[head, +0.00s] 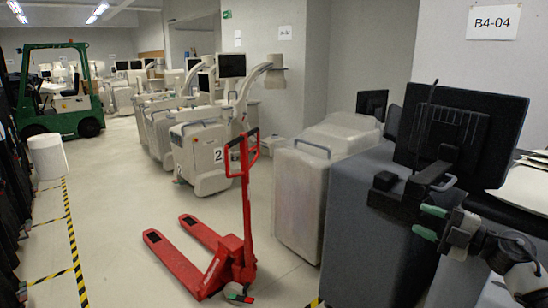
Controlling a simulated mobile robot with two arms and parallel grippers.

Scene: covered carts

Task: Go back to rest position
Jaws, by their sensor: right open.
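My right gripper (429,221) comes in from the lower right. Its two green-tipped fingers point left and stand apart, with nothing between them. It is in front of the dark grey covered cart (362,225), below a black monitor (460,130) and a grey handle (441,184). I cannot tell whether it touches the cart. My left gripper is not in view.
A light covered cart (299,205) stands left of the grey one. A red pallet jack (230,260) is on the floor in front. Medical carts (203,153) line the wall, and a green forklift (57,92) is far left.

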